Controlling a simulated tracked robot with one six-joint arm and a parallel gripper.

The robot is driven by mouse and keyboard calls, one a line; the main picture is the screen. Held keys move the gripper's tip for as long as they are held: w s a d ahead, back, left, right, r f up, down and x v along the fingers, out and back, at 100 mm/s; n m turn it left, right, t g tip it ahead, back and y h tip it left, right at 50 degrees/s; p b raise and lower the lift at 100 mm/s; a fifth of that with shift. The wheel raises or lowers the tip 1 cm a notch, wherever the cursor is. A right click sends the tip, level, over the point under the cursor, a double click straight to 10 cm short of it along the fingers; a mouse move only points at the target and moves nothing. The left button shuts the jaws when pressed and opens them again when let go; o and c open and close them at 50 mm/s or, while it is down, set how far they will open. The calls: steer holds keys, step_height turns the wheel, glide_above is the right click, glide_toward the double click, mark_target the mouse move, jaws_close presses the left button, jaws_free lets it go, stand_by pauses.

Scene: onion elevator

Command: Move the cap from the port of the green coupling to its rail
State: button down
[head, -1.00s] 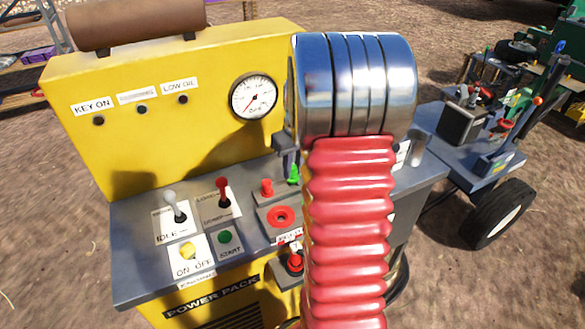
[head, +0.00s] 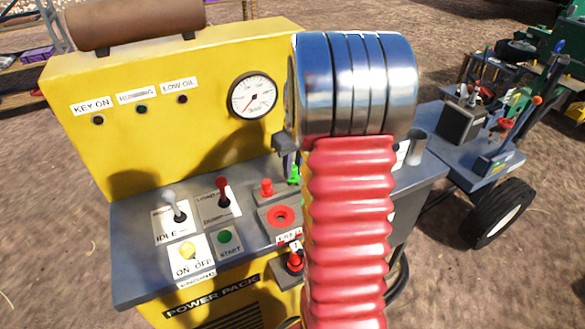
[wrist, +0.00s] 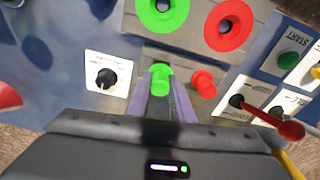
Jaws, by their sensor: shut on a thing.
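The green cap (wrist: 160,77) is between the purple fingers of my gripper (wrist: 159,98), which is shut on it. The cap is in line with the red cap (wrist: 204,84) beside it; whether it touches its rail is hidden. The green coupling (wrist: 164,14) is at the top of the wrist view, its dark port uncovered. In the head view, the green cap (head: 294,175) shows just left of my arm, with part of my gripper (head: 290,164) above it. My arm hides the green coupling there.
The red coupling (wrist: 229,25) is right of the green one. A black knob (wrist: 107,78) is left of the cap and a red-handled lever (wrist: 287,129) to the right. In the head view, a yellow panel with a gauge (head: 254,97) rises behind the grey control deck (head: 135,236).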

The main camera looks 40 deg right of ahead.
steer(key=shift+f, duration=1.05)
stand_by(1.8)
stand_by(0.4)
steer(key=c, duration=1.5)
jaws_free()
steer(key=shift+o, duration=0.3)
steer(key=o, duration=0.4)
steer(key=shift+c, duration=0.2)
steer(key=shift+r, duration=0.15)
steer(key=shift+r, duration=3.35)
